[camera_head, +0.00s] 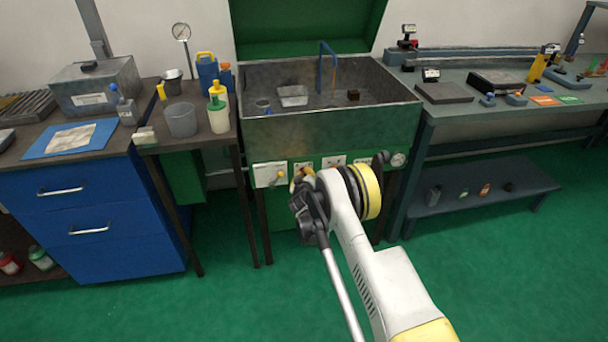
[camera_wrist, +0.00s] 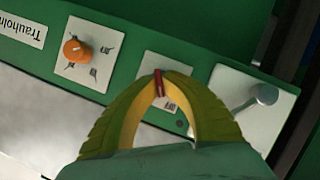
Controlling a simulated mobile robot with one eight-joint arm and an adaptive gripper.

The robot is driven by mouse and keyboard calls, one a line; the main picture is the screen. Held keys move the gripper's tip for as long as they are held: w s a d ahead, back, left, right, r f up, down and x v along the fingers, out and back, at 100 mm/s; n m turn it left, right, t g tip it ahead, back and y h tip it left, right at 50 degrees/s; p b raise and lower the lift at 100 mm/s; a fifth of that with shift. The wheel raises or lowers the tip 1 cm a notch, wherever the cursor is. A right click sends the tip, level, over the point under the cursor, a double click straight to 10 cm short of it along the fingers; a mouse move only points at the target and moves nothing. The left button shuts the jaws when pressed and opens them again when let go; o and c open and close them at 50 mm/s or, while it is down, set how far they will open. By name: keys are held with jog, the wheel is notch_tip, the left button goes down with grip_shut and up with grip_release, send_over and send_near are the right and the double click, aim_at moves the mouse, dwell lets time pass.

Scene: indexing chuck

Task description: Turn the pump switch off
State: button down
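My gripper (camera_wrist: 159,84) has yellow-green fingers that arch together and meet at their tips. A narrow dark red piece shows at the tips; I cannot tell whether it is a switch lever between them or part of the fingertips. The tips lie in front of the middle white switch plate (camera_wrist: 150,66), which they partly hide. No label reading pump can be read, so I cannot confirm which control is the pump switch. In the head view my gripper (camera_head: 299,184) is at the control panel under the sink, its tips mostly hidden by my wrist.
In the wrist view an orange knob (camera_wrist: 77,50) sits on a plate to the left, and a grey round-ended lever (camera_wrist: 266,94) on a plate to the right. The steel sink (camera_head: 340,128) overhangs the panel. Green floor (camera_head: 228,285) is clear.

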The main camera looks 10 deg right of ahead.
jog(key=c, duration=1.6)
grip_release()
jog(key=shift+o, duration=0.2)
jog(key=v, duration=1.2)
jog(key=shift+f, duration=0.1)
